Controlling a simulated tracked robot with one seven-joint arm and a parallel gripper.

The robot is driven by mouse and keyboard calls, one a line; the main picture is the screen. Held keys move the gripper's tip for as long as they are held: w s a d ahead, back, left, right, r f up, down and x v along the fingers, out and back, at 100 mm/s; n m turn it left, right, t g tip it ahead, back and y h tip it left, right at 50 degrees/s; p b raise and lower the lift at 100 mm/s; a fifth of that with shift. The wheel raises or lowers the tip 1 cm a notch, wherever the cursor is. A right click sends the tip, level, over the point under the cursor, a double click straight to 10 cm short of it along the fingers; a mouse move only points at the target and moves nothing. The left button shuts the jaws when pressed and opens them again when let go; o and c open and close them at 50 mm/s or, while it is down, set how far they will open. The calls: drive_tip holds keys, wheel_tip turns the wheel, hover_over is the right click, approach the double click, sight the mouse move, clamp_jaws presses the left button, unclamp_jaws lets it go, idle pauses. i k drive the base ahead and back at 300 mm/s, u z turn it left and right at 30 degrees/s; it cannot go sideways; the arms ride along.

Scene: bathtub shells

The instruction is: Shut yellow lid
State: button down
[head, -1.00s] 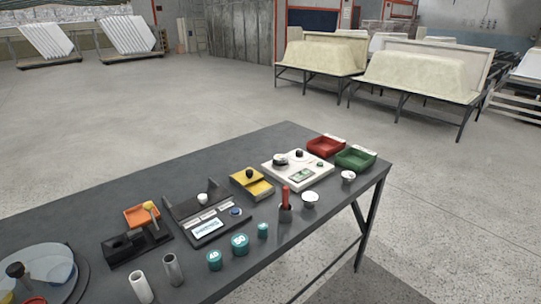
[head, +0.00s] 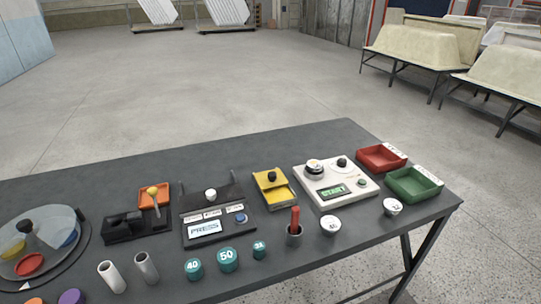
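A small yellow box (head: 282,198) sits on the dark table, between the black console and the white START panel. Its yellow lid (head: 266,184) carries a black knob (head: 271,176) and lies at the back part of the box. The front part shows yellow below the lid's edge, so the lid does not cover the whole box. Whether it slides or hinges is too small to tell. My gripper is not in view.
The black PRESS console (head: 206,232) stands to the left, the white START panel (head: 352,198) to the right. A red-handled tool in a dark cup (head: 294,236) and teal weights (head: 227,260) stand in front. The table (head: 300,143) is bare behind.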

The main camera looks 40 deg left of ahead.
sight(269, 179)
drive_tip(key=u, duration=0.4)
drive_tip(key=i, duration=0.95)
drive_tip(key=u, duration=0.85)
drive_tip(key=i, duration=0.45)
drive_tip(key=u, duration=0.25)
drive_tip(key=k, duration=0.85)
drive_tip(key=u, duration=0.2)
drive_tip(key=i, duration=0.85)
drive_tip(key=z, duration=0.1)
